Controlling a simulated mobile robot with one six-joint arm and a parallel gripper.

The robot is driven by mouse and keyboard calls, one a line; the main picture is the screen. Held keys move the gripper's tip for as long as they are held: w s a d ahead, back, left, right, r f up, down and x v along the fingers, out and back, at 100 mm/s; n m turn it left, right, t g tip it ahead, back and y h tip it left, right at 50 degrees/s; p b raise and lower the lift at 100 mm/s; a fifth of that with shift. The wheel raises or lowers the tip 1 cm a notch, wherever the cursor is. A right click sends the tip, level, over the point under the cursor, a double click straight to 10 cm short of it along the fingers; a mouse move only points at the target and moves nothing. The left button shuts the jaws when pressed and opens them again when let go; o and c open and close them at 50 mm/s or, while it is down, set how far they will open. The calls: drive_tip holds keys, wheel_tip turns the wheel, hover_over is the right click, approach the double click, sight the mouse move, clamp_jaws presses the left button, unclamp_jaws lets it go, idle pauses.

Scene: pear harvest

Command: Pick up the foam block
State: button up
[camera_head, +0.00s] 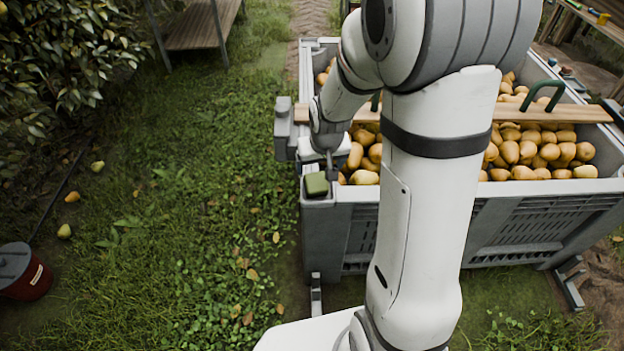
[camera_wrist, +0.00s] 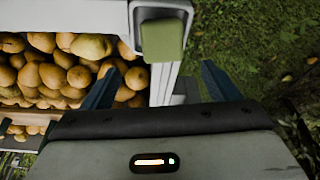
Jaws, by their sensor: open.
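The foam block (camera_head: 316,184) is a small green block. It sits on the left front corner of the grey crate's rim (camera_head: 346,193). In the wrist view the foam block (camera_wrist: 163,40) lies at the top middle, on the pale rim ahead of the fingers. My gripper (camera_wrist: 160,84) is open and empty, with its two dark fingers spread to either side of the block's line and short of it. In the head view my gripper (camera_head: 331,166) is just behind the block, partly hidden by my wrist.
The crate is full of yellow-brown pears (camera_head: 530,150), and a wooden plank (camera_head: 530,113) with a green handle (camera_head: 543,92) lies across it. Grass to the left is open, with a few fallen pears (camera_head: 72,197) and a red bucket (camera_head: 27,280). A wooden bench (camera_head: 200,25) stands at the back.

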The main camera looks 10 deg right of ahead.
sight(316, 179)
drive_tip(key=x, duration=0.2)
drive_tip(key=shift+w+f, duration=0.1)
drive_tip(key=shift+f, duration=0.15)
drive_tip(key=b+x, duration=0.2)
drive_tip(key=x, duration=0.5)
drive_tip(key=shift+a+f, duration=0.1)
drive_tip(key=shift+a, duration=0.1)
drive_tip(key=c, duration=1.1)
drive_tip(key=shift+c, duration=0.2)
